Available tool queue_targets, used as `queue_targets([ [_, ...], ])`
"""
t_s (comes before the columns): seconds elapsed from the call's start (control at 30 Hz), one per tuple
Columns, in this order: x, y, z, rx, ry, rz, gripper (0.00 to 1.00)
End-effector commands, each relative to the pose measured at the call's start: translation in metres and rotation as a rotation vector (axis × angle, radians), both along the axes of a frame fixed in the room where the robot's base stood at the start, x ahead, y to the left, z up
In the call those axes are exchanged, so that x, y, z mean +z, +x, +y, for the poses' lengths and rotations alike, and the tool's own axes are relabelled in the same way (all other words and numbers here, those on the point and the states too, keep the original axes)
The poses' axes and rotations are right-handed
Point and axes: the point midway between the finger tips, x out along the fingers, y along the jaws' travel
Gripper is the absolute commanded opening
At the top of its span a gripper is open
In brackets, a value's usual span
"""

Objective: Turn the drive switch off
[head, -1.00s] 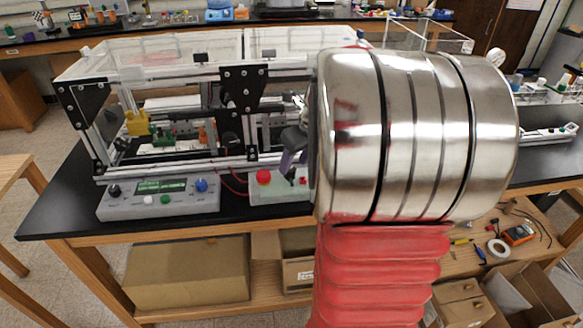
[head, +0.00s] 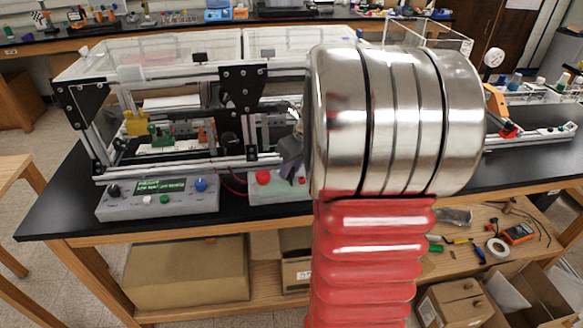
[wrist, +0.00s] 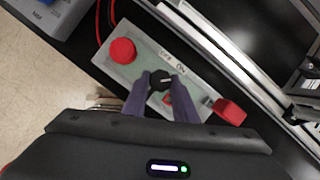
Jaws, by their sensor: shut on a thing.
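The drive switch (wrist: 158,83) is a black knob with a pale mark on the top of a grey-green control box (wrist: 139,68). OFF and ON labels are printed beside it in the wrist view. My gripper (wrist: 161,95) has its two purple-grey fingers closed around the knob. The pale mark seems to point toward the ON side, but it is small. In the head view, my gripper (head: 292,170) is over the same box (head: 263,195), and my arm hides the box's right part and the knob.
A large red button (wrist: 122,51) and a red block-shaped part (wrist: 229,111) flank the knob. A grey controller with a lit screen (head: 158,200) stands left on the black bench. The extrusion frame (head: 240,110) rises close behind the box.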

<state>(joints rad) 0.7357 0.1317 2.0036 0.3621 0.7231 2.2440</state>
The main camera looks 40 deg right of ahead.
Motion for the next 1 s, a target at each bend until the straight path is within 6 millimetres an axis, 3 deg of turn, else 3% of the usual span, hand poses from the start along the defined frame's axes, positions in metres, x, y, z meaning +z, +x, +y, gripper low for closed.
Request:
queue_targets([
  [0.23, 0.0003, 0.0001, 0.0, 0.0, 0.0, 0.0, 0.03],
  [0.67, 0.0004, 0.0001, -0.0008, 0.056, 0.0, 0.0, 0.03],
  [1.0, 0.0005, 0.0006, -0.0026, 0.239, -0.001, -0.001, 0.03],
])
